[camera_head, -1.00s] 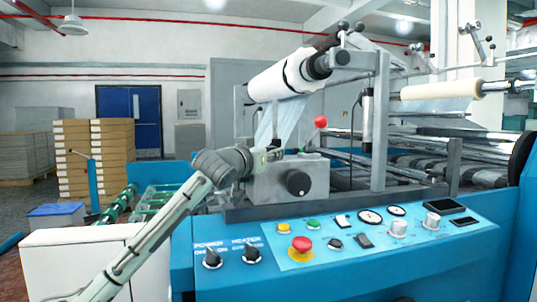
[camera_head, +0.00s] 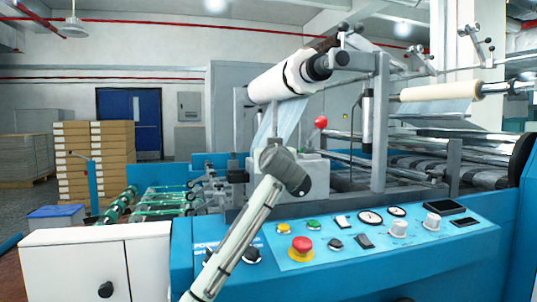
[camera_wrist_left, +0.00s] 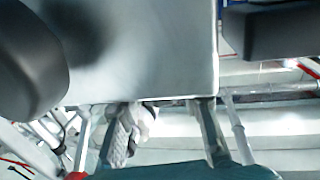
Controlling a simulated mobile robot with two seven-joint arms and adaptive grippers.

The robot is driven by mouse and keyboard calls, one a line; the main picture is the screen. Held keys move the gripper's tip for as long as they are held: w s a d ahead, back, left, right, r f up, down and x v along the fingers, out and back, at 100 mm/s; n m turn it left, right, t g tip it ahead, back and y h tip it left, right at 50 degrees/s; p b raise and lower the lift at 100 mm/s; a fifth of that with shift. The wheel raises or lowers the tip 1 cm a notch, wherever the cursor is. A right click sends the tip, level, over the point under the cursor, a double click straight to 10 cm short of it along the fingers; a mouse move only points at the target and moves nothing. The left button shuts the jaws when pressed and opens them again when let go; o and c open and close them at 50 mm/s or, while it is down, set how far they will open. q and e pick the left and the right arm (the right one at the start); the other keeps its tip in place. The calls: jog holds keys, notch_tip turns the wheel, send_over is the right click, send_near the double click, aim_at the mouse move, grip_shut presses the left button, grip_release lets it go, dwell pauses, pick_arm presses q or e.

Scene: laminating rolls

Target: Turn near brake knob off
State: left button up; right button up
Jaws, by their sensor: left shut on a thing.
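My left arm rises from the bottom of the head view, and its wrist stands in front of the grey box on the machine (camera_head: 317,172). A dark round shape at the wrist's right edge overlaps where the black knob on that box sits; I cannot tell knob from wrist there. The arm hides my left gripper in the head view. I cannot tell whether this part is the near brake knob. My right gripper is not in view.
The blue control panel (camera_head: 440,248) slopes below the box, with a red button (camera_head: 301,245) and several knobs. A red ball-topped lever (camera_head: 320,122) and the white roll (camera_head: 285,82) stand above. A white cabinet (camera_head: 60,265) is at the left.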

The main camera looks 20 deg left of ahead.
pick_arm(q)
jog(key=shift+f, duration=0.15)
jog(key=o, duration=1.2)
jog(key=v, duration=1.2)
